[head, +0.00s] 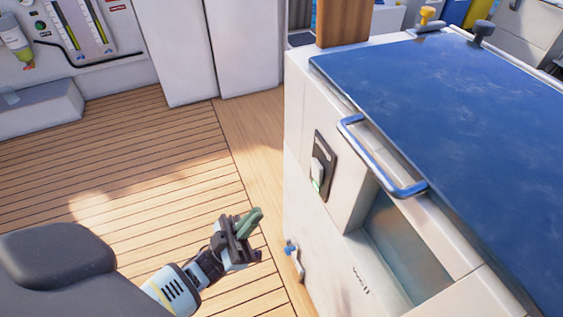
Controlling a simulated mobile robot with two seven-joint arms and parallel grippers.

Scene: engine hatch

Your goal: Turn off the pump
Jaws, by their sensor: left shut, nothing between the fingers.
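A switch (318,172) with a pale rocker sits on a dark upright plate on the side of the white cabinet (300,125). A small green light shows at its lower end. My left gripper (250,222) is shut and empty. In the picture it is left of and below the switch, over the wooden floor and apart from the cabinet. My right gripper is not in view.
A blue hatch lid (450,110) tops the cabinet, with a metal handle (385,165) along its near edge. Below the handle is an open recess (400,250). A small blue-handled valve (294,258) is low on the cabinet side. The wooden floor (150,165) is clear.

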